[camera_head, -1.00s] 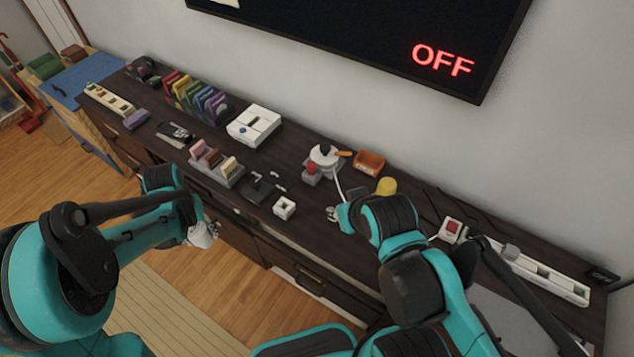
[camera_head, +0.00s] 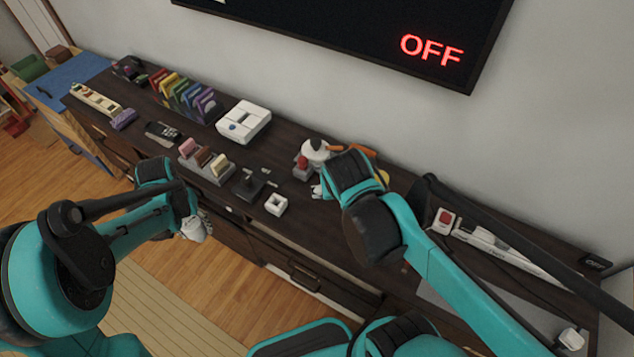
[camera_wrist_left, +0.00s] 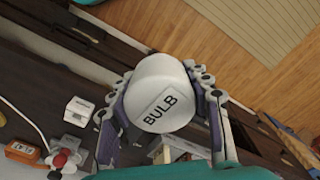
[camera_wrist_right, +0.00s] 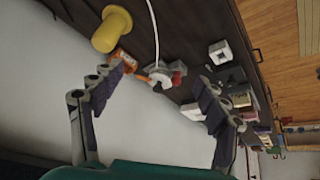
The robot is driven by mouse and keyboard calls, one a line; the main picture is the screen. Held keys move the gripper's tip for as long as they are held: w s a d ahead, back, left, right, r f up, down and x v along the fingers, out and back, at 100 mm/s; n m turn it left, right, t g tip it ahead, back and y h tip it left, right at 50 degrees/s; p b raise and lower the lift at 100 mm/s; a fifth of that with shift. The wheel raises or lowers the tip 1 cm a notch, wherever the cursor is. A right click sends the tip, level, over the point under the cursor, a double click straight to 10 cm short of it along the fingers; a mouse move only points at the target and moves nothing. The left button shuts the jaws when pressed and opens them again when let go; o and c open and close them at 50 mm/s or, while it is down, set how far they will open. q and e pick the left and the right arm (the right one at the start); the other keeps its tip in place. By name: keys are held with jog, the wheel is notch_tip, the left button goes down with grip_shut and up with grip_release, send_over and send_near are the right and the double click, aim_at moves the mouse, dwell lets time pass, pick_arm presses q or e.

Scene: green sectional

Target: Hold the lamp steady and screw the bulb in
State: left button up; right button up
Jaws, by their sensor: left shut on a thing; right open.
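My left gripper (camera_head: 200,226) is shut on the white bulb (camera_wrist_left: 160,90), marked BULB, and holds it in front of the table's front edge. The bulb also shows in the head view (camera_head: 193,231). My right gripper (camera_wrist_right: 163,76) is open and empty over the table. Its fingers partly show in the head view, near a white rounded piece (camera_head: 314,150) with an orange part. In the right wrist view that white piece (camera_wrist_right: 159,73) lies between and beyond the fingertips, with a pale cord beside it. I cannot tell for certain whether it is the lamp.
The dark table (camera_head: 330,240) also bears a red-knobbed unit (camera_head: 302,169), a small white box (camera_head: 276,205), a black stand (camera_head: 248,186), a yellow cylinder (camera_wrist_right: 112,30), an orange box (camera_wrist_left: 22,152) and a white power strip (camera_head: 510,249). A wall screen (camera_head: 431,49) reads OFF.

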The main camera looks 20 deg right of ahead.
pick_arm(q)
jog(key=w+d+f+m+b, duration=0.4)
jog(key=w+d+m, duration=0.2)
jog(key=d, duration=0.5)
jog(key=shift+w+m, duration=0.3)
jog(key=shift+w, duration=0.65)
pick_arm(e)
jog(key=w+d+f+m+g+h, duration=0.3)
jog(key=w+d+f+m+h, duration=0.1)
jog(key=w+f+m+h, duration=0.1)
jog(key=w+d+f+m+g+h, duration=0.3)
jog(key=w+f+m+h, duration=0.3)
jog(key=f+m, duration=0.3)
jog(key=shift+d+f+m+g+h, duration=0.3)
jog(key=shift+d+f+m+h, duration=0.15)
jog(key=shift+m, duration=0.95)
pick_arm(q)
jog(key=shift+d, duration=0.1)
pick_arm(e)
jog(key=shift+d, duration=0.1)
pick_arm(q)
notch_tip(320, 180, down, 2)
jog(key=shift+f+b, duration=0.1)
jog(key=shift+b, duration=1)
pick_arm(e)
jog(key=x, duration=0.6)
jog(key=shift+d+f, duration=0.15)
jog(key=shift+d, duration=0.2)
